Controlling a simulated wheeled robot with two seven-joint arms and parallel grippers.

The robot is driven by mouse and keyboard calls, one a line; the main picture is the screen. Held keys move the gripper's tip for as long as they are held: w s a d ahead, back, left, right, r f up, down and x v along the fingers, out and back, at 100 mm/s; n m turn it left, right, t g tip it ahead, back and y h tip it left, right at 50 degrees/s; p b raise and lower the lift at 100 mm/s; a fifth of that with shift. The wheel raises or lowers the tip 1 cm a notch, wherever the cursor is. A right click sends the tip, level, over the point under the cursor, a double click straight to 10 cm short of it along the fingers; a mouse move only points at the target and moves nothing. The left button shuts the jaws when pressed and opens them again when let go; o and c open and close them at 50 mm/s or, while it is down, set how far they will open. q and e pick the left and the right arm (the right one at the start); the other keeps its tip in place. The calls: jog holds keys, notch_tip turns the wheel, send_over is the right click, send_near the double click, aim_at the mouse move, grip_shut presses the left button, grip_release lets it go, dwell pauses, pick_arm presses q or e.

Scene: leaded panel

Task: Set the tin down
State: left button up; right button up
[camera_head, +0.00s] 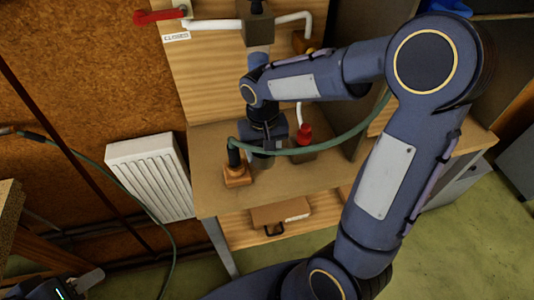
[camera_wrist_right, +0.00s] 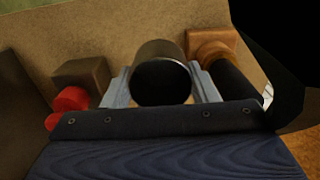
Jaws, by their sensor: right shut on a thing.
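The tin (camera_wrist_right: 160,51) is a metallic cylinder with a dark open end in the right wrist view. My right gripper (camera_wrist_right: 162,88) is shut on it, with one grey finger on each side. In the head view my right gripper (camera_head: 268,146) is low over the brown worktop (camera_head: 215,153), and the tin is mostly hidden by it and the green hose. I cannot tell whether the tin touches the worktop. My left gripper (camera_head: 82,284) shows only partly at the bottom left corner, away from the bench; its opening cannot be made out.
A black-handled tool with a wooden base (camera_head: 236,176) stands just left of my right gripper. A brown block with a red knob (camera_head: 304,134) is to its right. A green hose (camera_head: 340,141) crosses in front. A white radiator (camera_head: 150,178) is left of the bench.

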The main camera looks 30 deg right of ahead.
aim_at(267, 154)
jog(key=shift+w+d+f, duration=0.35)
jog(key=shift+d+f, duration=0.05)
jog(key=shift+f, duration=0.2)
jog(key=shift+w+d+f, duration=0.3)
jog(key=shift+d+f, duration=0.1)
jog(key=shift+f, duration=0.2)
jog(key=shift+w+d+f+p, duration=0.1)
jog(key=shift+d+f+p, duration=0.05)
jog(key=shift+f, duration=0.85)
jog(key=shift+w+d+f+p, duration=0.1)
jog(key=shift+f+p, duration=0.05)
jog(key=shift+f, duration=0.8)
jog(key=shift+f, duration=0.15)
jog(key=o, duration=1)
jog(key=shift+c, duration=0.2)
